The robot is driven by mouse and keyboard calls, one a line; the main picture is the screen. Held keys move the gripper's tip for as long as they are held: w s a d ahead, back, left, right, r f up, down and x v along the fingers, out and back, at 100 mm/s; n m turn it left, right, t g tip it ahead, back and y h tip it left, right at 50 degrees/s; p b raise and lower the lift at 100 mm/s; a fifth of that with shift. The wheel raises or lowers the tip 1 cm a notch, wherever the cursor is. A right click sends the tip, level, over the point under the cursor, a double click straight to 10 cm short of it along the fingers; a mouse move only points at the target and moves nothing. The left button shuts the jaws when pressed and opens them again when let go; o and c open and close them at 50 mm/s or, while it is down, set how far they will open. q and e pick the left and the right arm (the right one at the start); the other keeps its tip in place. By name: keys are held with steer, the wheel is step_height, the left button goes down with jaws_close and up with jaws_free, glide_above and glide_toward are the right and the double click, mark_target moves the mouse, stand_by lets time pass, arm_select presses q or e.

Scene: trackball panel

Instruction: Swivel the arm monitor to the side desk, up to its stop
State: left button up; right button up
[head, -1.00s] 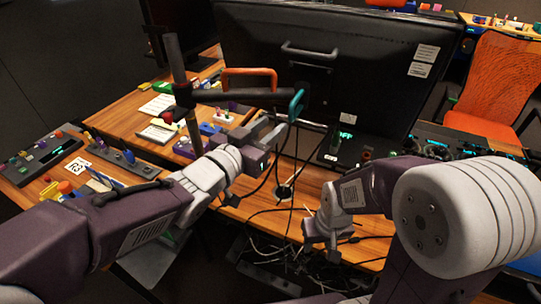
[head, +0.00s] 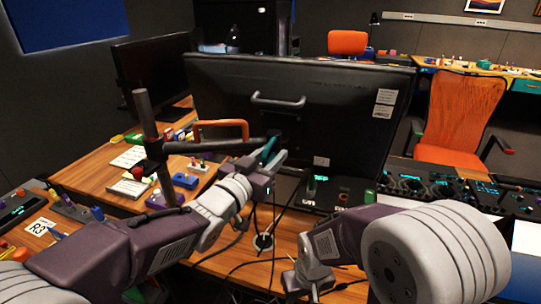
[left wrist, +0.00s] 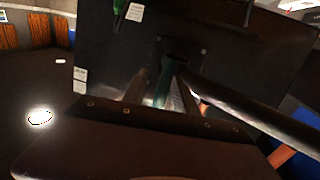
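The arm monitor (head: 340,120) stands with its black back towards me in the head view, with a grey handle near its top. A dark monitor arm (head: 215,147) runs from an upright pole (head: 149,130) to it and ends near a teal grip (head: 268,149). My left gripper (head: 270,160) is at this grip, fingers apart. In the left wrist view the teal grip (left wrist: 164,86) shows between the fingers, with a gap beside it; firm contact cannot be seen. My right gripper (head: 308,282) hangs low over the front desk; its finger opening is unclear. The side desk (head: 100,172) is at left.
An orange handle (head: 221,124) rises behind the monitor arm. A second monitor (head: 155,75) and small coloured items stand on the side desk. Cables hang around a hole (head: 263,242) in the front desk. A control panel (head: 430,187) and an orange chair (head: 462,115) are at right.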

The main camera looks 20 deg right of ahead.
arm_select(q)
jaws_close()
stand_by(1.4)
